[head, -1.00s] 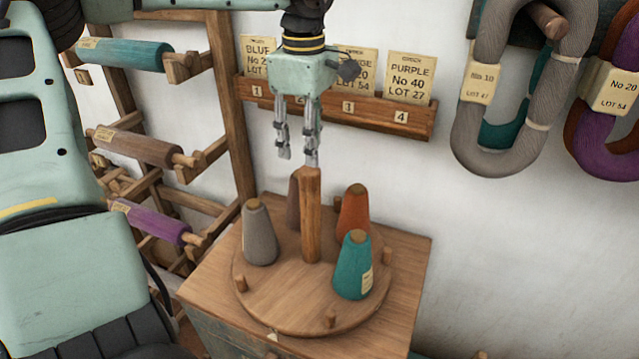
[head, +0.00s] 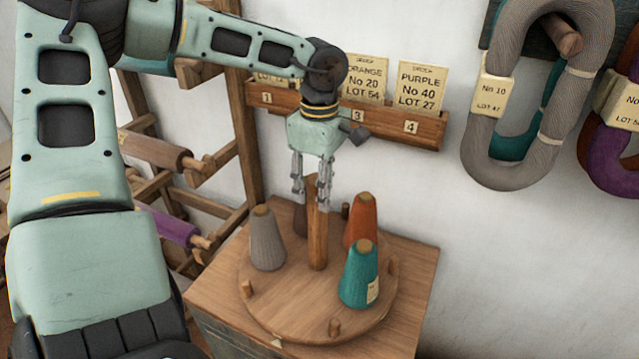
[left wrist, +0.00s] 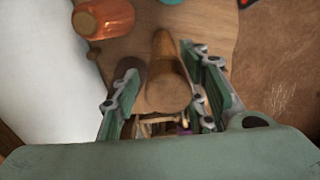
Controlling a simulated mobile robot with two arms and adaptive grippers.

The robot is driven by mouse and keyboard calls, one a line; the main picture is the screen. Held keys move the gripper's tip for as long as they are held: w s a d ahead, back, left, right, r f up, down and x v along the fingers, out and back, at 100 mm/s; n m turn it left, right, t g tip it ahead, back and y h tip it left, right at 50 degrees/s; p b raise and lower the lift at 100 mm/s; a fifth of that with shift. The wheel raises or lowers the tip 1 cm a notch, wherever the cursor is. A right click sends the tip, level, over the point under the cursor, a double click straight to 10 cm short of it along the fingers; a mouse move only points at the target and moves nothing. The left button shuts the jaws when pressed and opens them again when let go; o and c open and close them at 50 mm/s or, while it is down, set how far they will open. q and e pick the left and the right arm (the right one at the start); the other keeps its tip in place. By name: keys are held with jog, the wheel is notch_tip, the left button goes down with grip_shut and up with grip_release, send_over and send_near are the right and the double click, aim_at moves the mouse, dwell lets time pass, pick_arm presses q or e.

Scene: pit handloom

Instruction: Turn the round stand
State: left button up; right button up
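The round stand (head: 292,307) is a wooden turntable on a wooden cabinet, with a central upright post (head: 317,245) and short pegs near its rim. It carries a grey cone (head: 266,240), an orange cone (head: 362,220), a teal cone (head: 359,277) and a dark brown cone (head: 300,221) partly hidden behind the post. My left gripper (head: 311,194) points down at the post's top. In the left wrist view the open fingers (left wrist: 163,92) lie on either side of the post (left wrist: 166,80); contact cannot be told. My right gripper is not in view.
A wall rack (head: 430,128) with label cards is behind the gripper. Yarn hanks (head: 485,140) hang at the right. A bobbin frame (head: 243,150) stands at the left, partly behind my arm. The cabinet top (head: 415,265) is clear at the right.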

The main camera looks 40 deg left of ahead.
pick_arm(q)
jog(key=shift+r, duration=0.15)
grip_shut()
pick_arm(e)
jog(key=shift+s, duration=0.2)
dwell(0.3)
